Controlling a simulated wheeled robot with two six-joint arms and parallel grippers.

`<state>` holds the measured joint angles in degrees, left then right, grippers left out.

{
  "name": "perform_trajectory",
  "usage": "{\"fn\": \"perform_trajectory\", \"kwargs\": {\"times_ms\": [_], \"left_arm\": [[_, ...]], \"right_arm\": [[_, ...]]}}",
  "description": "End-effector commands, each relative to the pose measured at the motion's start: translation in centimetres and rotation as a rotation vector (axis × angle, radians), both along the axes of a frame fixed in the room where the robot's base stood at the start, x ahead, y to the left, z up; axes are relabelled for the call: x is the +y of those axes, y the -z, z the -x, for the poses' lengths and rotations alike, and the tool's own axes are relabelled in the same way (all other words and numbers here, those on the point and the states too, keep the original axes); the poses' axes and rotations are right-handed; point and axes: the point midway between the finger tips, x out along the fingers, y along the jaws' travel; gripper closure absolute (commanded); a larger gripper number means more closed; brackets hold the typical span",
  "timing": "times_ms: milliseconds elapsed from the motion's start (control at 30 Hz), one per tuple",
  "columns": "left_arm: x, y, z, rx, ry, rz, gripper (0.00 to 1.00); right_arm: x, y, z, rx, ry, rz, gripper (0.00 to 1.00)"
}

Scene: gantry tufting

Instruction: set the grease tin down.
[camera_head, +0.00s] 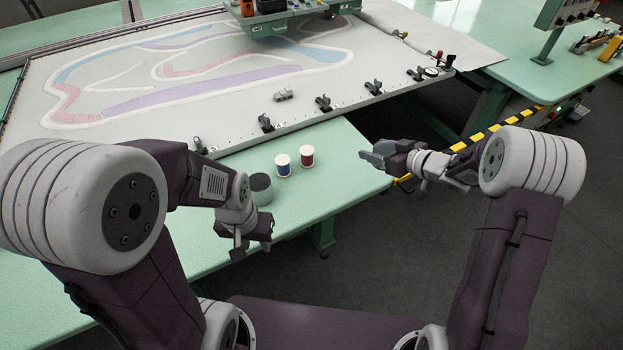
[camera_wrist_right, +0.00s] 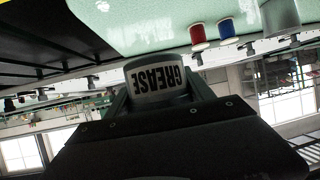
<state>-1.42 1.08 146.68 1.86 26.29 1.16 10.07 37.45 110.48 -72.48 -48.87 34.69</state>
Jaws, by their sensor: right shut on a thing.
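The grease tin (camera_wrist_right: 152,84) is a small round tin with a pale label that reads GREASE, upside down in the right wrist view. My right gripper (camera_wrist_right: 160,98) is shut on it, one finger on each side. The tin is small and hard to make out there. My left gripper (camera_head: 250,250) hangs near the table's front edge. I cannot tell whether its fingers are apart.
A blue spool (camera_head: 283,165), a red spool (camera_head: 307,156) and a dark-topped grey-green canister (camera_head: 261,189) stand on the table. The tufting frame (camera_head: 200,90) with clamps lies behind. Table top is bare between the red spool and the right edge.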

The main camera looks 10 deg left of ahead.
Motion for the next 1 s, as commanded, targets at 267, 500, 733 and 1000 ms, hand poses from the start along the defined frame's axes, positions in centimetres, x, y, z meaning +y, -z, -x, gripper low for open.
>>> {"fn": "perform_trajectory", "kwargs": {"times_ms": [267,500,733,1000], "left_arm": [[0.0,0.4,0.0,0.000,0.000,0.000,0.64],[0.0,1.3,0.0,0.000,0.000,0.000,0.64],[0.0,1.7,0.0,0.000,0.000,0.000,0.64],[0.0,1.8,0.0,0.000,0.000,0.000,0.64]], "right_arm": [[2.0,0.1,0.3,-0.007,-0.038,0.001,0.86],[5.5,3.3,-2.9,-0.005,-0.043,0.002,0.86],[9.4,6.4,-6.8,-0.006,-0.039,0.000,0.86],[10.3,7.2,-7.9,-0.006,-0.037,0.000,0.86]]}}
